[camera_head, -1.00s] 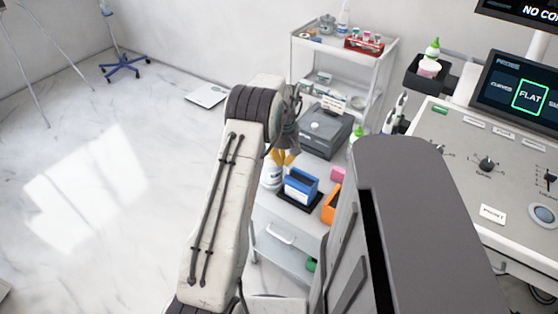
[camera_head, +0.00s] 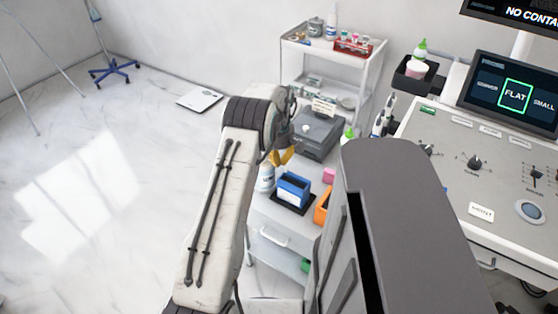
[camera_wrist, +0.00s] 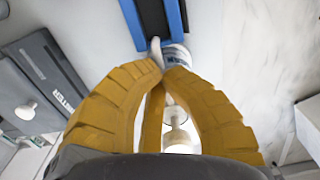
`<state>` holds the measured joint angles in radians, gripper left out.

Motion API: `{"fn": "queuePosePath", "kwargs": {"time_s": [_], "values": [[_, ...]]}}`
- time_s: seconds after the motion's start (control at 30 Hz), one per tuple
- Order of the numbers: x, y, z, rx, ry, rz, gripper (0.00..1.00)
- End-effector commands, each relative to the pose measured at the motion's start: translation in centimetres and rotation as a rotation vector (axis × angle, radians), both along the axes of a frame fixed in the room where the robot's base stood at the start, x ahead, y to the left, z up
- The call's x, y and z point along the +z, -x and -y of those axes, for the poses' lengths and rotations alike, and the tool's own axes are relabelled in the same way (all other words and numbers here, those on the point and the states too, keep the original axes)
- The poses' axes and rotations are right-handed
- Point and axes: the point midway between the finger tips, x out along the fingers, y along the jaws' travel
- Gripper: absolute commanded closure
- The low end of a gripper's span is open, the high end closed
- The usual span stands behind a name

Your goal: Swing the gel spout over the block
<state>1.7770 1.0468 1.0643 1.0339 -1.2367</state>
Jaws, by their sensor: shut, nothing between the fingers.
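My gripper (camera_head: 281,157) has yellow fingers and hangs over the cart's lower top. In the wrist view its fingers (camera_wrist: 161,72) are closed together with nothing held. A white bottle (camera_head: 265,178) stands just below and left of the fingers. A white labelled bottle, likely the same one, shows just beyond the fingertips in the wrist view (camera_wrist: 178,55), with a pale spout-like part (camera_wrist: 155,48) at its left. Contact cannot be told. A blue block-like holder (camera_head: 293,188) sits on a dark base right of the bottle, and its blue edge shows at the top of the wrist view (camera_wrist: 133,22).
A grey box-shaped device (camera_head: 318,137) stands behind. The shelf cart (camera_head: 292,45) and the control console (camera_head: 450,165) flank the area. Open floor (camera_head: 90,160) lies at left.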

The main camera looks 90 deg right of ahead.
Motion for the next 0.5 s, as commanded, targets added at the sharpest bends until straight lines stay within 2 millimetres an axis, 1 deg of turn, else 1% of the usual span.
{"fn": "queuePosePath", "kwargs": {"time_s": [0.17,0.5], "values": [[-0.19,0.08,0.08,-0.002,0.003,-0.001,1.0],[-0.07,0.05,0.08,-0.002,0.003,-0.001,0.7]]}}
